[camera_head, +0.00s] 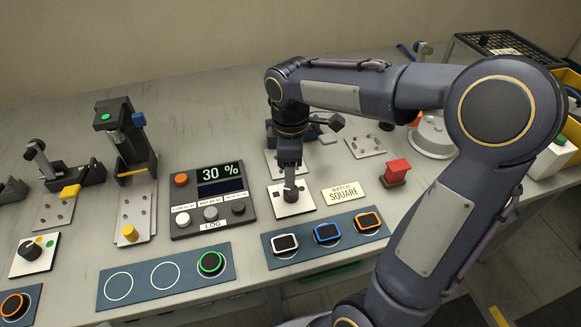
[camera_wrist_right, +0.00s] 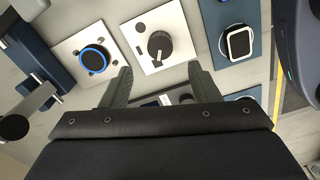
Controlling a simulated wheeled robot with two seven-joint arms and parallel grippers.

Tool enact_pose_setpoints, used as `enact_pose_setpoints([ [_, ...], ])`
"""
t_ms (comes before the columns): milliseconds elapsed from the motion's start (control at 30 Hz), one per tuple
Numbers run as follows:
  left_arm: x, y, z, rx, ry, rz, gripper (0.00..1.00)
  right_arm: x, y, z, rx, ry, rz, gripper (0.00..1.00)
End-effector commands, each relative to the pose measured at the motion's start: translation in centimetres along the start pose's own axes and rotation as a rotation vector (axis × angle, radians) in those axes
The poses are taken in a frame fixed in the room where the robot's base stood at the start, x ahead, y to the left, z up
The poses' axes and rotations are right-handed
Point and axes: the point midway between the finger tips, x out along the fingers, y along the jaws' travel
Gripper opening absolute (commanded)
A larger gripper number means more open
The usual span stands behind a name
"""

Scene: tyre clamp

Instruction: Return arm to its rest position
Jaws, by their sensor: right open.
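My right arm spans the right half of the head view and reaches over the table. The dark knob (camera_wrist_right: 160,46) stands beyond the fingertips. A blue ring (camera_wrist_right: 93,59) on another white plate is to the left of it. My left gripper is not in view.
A "30 %" panel (camera_head: 210,204) stands left of the gripper. A blue tray (camera_head: 335,246) with white, blue and orange square rings lies in front. A red button block (camera_head: 396,172) is to the right. A tray (camera_head: 185,264) with one green ring lies front left.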

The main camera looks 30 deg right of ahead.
Motion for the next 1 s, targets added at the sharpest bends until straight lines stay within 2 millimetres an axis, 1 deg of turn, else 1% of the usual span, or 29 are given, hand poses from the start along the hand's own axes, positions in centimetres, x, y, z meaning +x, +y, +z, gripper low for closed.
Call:
enact_pose_setpoints([
  [333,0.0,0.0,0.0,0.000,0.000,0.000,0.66,0.0,-0.1,0.1,0.005,0.002,0.001,0.56],
  [433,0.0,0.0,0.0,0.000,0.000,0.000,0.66,-0.6,-0.9,0.7,0.060,0.028,0.012,0.56],
  [467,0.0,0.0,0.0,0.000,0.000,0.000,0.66,-0.8,-1.5,1.0,0.093,0.043,0.015,0.56],
  [567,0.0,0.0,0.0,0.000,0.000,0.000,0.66,-1.8,-4.1,2.5,0.261,0.125,0.031,0.56],
  [667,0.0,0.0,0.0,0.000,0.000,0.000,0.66,-2.4,-7.6,4.0,0.483,0.241,0.032,0.56],
  [700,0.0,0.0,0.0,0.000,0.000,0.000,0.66,-2.4,-8.9,4.5,0.573,0.289,0.026,0.56],
  [800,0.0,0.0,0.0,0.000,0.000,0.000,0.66,-2.2,-12.0,5.2,0.783,0.410,0.001,0.56],
  [900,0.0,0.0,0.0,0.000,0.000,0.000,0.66,-1.6,-14.3,5.5,0.950,0.511,-0.035,0.56],
  [1000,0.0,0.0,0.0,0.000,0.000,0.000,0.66,-1.1,-15.8,5.5,1.064,0.580,-0.069,0.56],
])
